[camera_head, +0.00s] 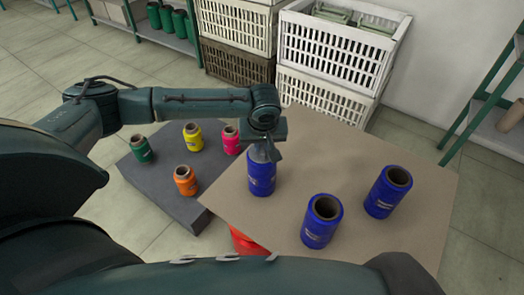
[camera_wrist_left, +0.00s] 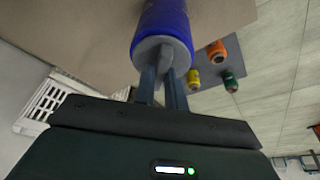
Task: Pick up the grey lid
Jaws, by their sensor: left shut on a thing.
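The grey lid (camera_wrist_left: 148,46) is at the end of a blue bobbin (camera_wrist_left: 162,18) in the left wrist view. In the head view this bobbin (camera_head: 262,180) stands upright at the left of the brown tabletop (camera_head: 340,150), and the lid (camera_head: 259,155) shows just above it. My left gripper (camera_head: 265,142) is directly over the lid. In the left wrist view its two fingers (camera_wrist_left: 165,80) are shut on the lid's raised grip. I cannot tell whether the lid rests on the bobbin or is slightly above it. My right gripper is not in view.
Two more blue bobbins (camera_head: 322,221) (camera_head: 388,192) stand open-topped to the right. Green (camera_head: 142,149), yellow (camera_head: 193,137), pink (camera_head: 231,140) and orange (camera_head: 185,181) bobbins stand on a dark surface (camera_head: 150,180) at left. White crates (camera_head: 335,55) stand behind. A red object (camera_head: 245,243) is partly hidden in front.

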